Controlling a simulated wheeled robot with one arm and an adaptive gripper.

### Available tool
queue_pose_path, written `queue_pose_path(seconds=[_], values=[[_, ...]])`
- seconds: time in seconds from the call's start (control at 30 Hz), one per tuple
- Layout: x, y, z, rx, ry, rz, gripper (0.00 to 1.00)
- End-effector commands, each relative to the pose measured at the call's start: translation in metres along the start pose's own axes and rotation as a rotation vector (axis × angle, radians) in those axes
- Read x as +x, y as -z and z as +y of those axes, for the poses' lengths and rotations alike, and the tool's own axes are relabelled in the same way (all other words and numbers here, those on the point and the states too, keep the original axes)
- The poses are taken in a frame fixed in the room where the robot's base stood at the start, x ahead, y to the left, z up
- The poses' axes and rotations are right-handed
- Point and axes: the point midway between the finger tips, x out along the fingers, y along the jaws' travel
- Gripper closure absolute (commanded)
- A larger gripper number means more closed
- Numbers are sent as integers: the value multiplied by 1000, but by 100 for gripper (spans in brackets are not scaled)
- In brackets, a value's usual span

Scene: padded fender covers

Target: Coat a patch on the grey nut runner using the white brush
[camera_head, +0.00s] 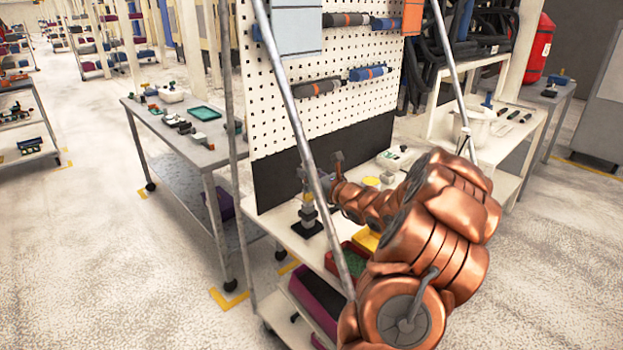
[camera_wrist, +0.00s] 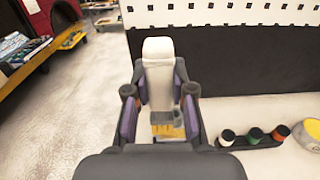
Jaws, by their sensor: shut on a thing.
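My gripper (camera_wrist: 160,95) is shut on the white brush (camera_wrist: 158,62), whose pale, blocky upper part stands up between the purple-padded fingers. In the head view my gripper (camera_head: 322,172) is over the left part of the white bench. A grey and black upright tool (camera_head: 308,213), which looks like the grey nut runner, stands on the bench just below the gripper. In the wrist view a yellow and grey piece shows low between the fingers; I cannot tell what it is.
A white pegboard (camera_head: 330,85) with a black lower panel rises behind the bench. A rack of small capped pots (camera_wrist: 252,137) and a yellow disc (camera_wrist: 311,132) lie at right in the wrist view. Red and yellow bins (camera_head: 350,262) sit below. A grey table (camera_head: 180,145) stands left.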

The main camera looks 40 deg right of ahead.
Motion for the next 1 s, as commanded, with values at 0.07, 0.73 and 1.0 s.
queue_pose_path(seconds=[0.07,0.73,1.0], values=[[1,-15,1,-4,-1,-3,100],[3,-69,5,-3,-8,-4,100],[3,-68,5,-2,-8,-3,100]])
